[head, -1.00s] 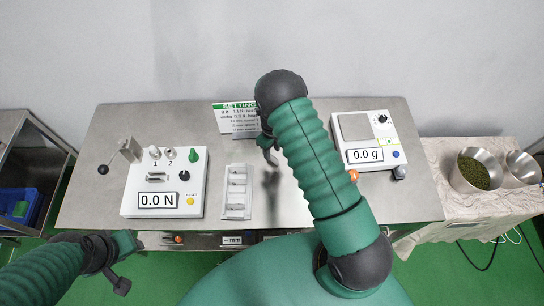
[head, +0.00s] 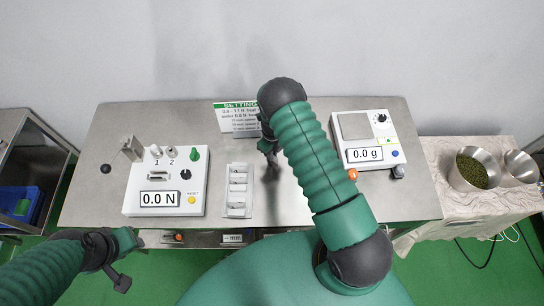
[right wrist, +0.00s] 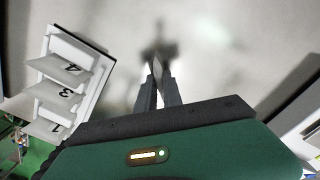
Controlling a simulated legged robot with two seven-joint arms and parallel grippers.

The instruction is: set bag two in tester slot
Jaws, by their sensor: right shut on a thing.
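The white tester (head: 165,187) stands at the left of the steel table, its display reading 0.0 N. Its small slot (head: 156,175) is on the top face. My right gripper (head: 270,150) is above the table, right of the white bag rack (head: 238,190) and apart from the tester. In the right wrist view, its fingers (right wrist: 160,88) are shut on a thin pale thing seen edge-on, apparently bag two. The rack (right wrist: 70,75) there shows bags marked 4, 3 and 1. My left gripper (head: 122,262) hangs before the table's front left edge; its jaw opening is unclear.
A white scale (head: 365,140) reading 0.0 g stands at the table's right. A settings sign (head: 238,117) stands at the back. A lever post (head: 131,148) is beside the tester. Metal bowls (head: 471,170) sit on a cloth-covered side table.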

